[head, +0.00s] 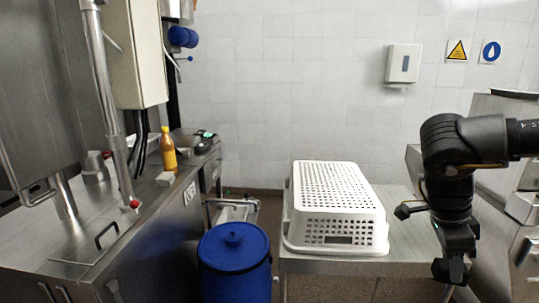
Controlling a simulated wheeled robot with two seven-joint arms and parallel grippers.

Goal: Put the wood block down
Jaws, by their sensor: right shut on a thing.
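My right gripper (452,270) hangs pointing down from the black arm at the right of the head view. It is in front of the right part of the steel table (400,200), beside the white basket. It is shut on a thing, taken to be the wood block. The block itself is hidden or too dark to make out against the gripper. My left gripper is out of view.
A white perforated basket (336,200) sits upside down on the steel table. A blue lidded barrel (234,262) stands to its left. A steel counter (150,215) at the left bears a yellow bottle (168,150) and a small beige block-like item (165,179).

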